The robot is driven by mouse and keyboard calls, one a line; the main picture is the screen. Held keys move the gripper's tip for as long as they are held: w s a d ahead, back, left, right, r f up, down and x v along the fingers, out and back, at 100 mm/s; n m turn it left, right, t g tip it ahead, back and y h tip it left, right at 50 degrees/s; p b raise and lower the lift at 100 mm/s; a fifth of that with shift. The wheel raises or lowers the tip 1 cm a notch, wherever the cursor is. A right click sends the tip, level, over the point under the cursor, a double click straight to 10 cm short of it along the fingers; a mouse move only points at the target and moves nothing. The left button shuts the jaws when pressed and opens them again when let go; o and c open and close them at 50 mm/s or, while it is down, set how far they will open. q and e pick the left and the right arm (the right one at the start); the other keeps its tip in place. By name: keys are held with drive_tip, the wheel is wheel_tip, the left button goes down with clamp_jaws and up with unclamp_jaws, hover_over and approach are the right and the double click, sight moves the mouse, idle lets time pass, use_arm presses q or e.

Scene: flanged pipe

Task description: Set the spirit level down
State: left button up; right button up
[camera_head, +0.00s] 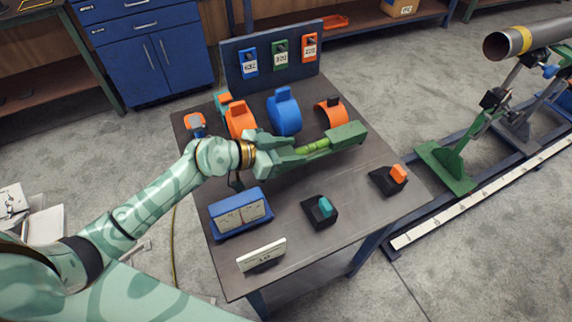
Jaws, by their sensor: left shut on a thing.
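The spirit level (318,146) is a green bar with a yellow-green vial in its middle. It lies across the picture over the middle of the worktable (290,182). My left gripper (268,155) is shut on its left end, and the right end reaches out free. The fingers and part of the level overlap, so the grip itself is partly hidden. I cannot tell whether the level touches the tabletop or hangs just above it. My right gripper is not in view.
Behind the level stand an orange clamp (240,121), a blue clamp (284,112) and another orange clamp (331,112). In front are a blue box (240,214), a white card (261,253) and black holders with teal (320,213) and orange (388,181) parts. Bare tabletop lies between.

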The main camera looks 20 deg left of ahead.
use_arm(q)
drive_tip(key=shift+s+a+f+b, duration=0.2)
drive_tip(key=shift+a+f+b, duration=0.15)
drive_tip(key=shift+f, duration=0.15)
wheel_tip(320, 180, down, 4)
drive_tip(key=b, duration=0.3)
drive_tip(key=shift+a+r, duration=0.15)
drive_tip(key=shift+r, duration=0.05)
drive_tip(key=shift+s+r, duration=0.1)
drive_tip(key=shift+r, duration=0.2)
drive_tip(key=shift+f, duration=0.1)
drive_tip(key=o, duration=1.3)
drive_tip(key=shift+f, duration=0.1)
drive_tip(key=p+v, duration=0.4)
drive_tip(key=v, duration=0.7)
drive_tip(key=shift+s, duration=0.1)
drive_tip(key=shift+s+a+r, duration=0.2)
drive_tip(key=shift+s+a, duration=0.1)
drive_tip(key=shift+a, duration=0.05)
